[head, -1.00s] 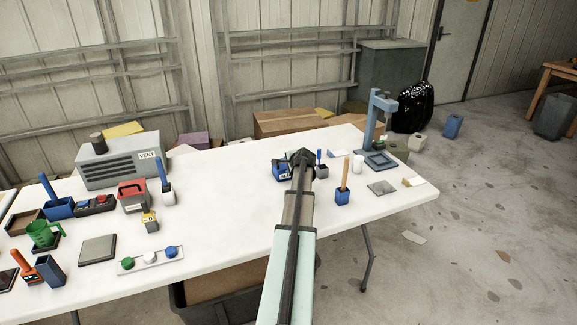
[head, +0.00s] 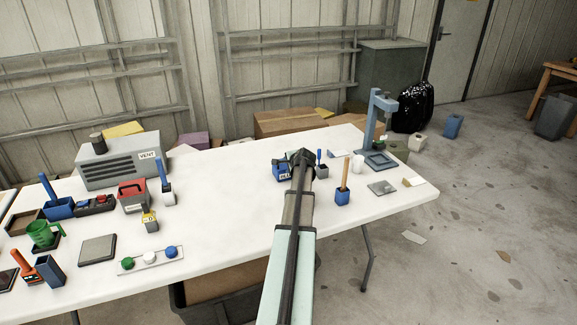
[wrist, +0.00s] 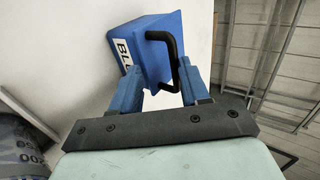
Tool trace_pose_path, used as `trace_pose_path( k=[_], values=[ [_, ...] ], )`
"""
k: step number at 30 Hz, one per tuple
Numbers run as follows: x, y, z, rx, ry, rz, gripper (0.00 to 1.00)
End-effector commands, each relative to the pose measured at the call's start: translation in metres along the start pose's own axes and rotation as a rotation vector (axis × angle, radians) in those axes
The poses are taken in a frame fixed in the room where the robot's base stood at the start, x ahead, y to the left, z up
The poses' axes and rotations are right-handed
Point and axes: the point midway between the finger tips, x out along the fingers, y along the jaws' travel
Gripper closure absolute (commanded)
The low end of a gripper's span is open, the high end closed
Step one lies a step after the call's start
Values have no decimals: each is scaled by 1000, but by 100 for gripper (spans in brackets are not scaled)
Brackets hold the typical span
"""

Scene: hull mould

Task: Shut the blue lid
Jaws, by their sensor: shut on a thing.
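A small blue box (head: 281,173) with a white label stands on the table, just left of the end of my arm in the head view. In the wrist view the blue box (wrist: 152,58) shows a label beginning "BLU" and a black bar handle (wrist: 171,58). I cannot tell the lid apart from the body or see how far it is open. My gripper (wrist: 160,72) has its two blue fingers on either side of the black handle and is shut on it. In the head view my gripper (head: 300,160) is dark and partly covers the box.
On the white table (head: 220,215), a blue holder with a wooden handle (head: 343,190) and a small dark holder (head: 322,171) stand right of my arm.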

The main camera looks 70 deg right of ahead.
Motion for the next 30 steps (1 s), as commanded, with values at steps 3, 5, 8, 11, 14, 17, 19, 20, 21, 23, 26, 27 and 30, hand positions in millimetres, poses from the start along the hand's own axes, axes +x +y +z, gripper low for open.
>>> trace_pose_path(
  k=[3,5,8,11,14,17,19,20,21,23,26,27,30],
  values=[
    [-9,8,3,-5,-6,17,78],
    [-17,9,3,-5,-6,17,78],
    [-36,8,2,-4,-3,13,78],
    [-55,6,3,-3,-2,9,78],
    [-75,5,2,-2,-1,6,78],
    [-94,4,2,-1,0,3,78],
    [-106,3,1,-1,0,2,78],
    [-110,2,2,-1,0,2,78],
    [-115,2,2,-1,0,1,78],
    [-122,2,1,0,0,0,78],
    [-131,1,1,0,0,0,78],
    [-134,1,1,0,0,0,78],
    [-138,0,0,0,0,-1,78]
  ],
)
